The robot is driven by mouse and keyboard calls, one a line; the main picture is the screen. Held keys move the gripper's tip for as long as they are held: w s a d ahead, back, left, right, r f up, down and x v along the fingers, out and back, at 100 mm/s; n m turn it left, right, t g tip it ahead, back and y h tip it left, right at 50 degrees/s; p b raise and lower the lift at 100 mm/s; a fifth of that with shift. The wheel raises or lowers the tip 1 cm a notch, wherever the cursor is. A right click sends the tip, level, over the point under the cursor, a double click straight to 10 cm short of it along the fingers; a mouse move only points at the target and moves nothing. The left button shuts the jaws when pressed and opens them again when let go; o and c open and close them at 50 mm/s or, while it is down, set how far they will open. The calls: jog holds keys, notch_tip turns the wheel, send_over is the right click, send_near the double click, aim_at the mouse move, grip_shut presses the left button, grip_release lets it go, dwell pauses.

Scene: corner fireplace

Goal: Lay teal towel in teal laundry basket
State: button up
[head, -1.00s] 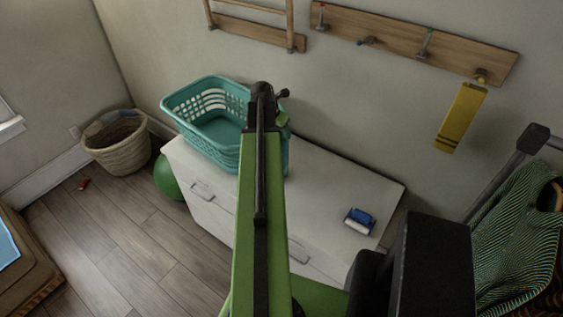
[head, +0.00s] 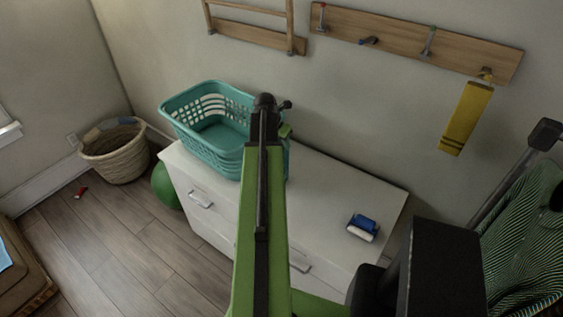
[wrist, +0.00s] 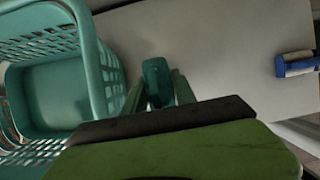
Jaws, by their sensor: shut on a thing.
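The teal laundry basket (head: 205,140) stands upright on the white dresser against the wall, with an open top and slotted sides. Its visible floor looks empty. In the wrist view the basket (wrist: 88,60) fills the left side. My gripper (wrist: 159,82) is shut on a small folded teal bundle, the teal towel (wrist: 157,72), just right of the basket's wall and above the dresser top. The towel is outside the basket; I cannot tell whether it touches the wall. In the head view my arm hides the towel and most of the gripper.
The white dresser (head: 335,190) has clear top space right of the basket, except a blue and white brush-like item (head: 363,227). A hook rail (head: 410,42) with a yellow strip (head: 466,118) hangs above. A wicker basket (head: 115,152) and a green ball (head: 166,185) are at left.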

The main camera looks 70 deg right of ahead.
grip_shut()
dwell(0.8)
